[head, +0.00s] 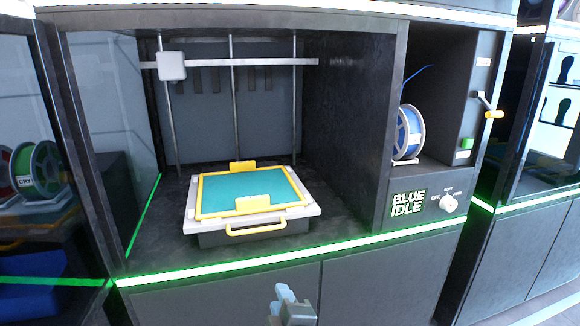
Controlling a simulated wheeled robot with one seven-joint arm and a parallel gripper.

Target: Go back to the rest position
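My gripper (287,297) shows at the bottom edge of the head view, in front of the dark cabinet front and below the green light strip. Only its pale blue-grey end is in view, and I cannot tell whether the fingers are apart. I see nothing held in it. It is apart from the printer bed (193,222), which sits inside the open chamber with a teal plate (225,190) in a yellow frame on top.
The printer chamber is open at the front, with a green-lit front edge (300,257). A blue spool (408,133) stands in the right bay, above a panel reading "BLUE IDLE" (408,204) and a knob (449,202). A yellow-tipped lever (490,110) sticks out at the right.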

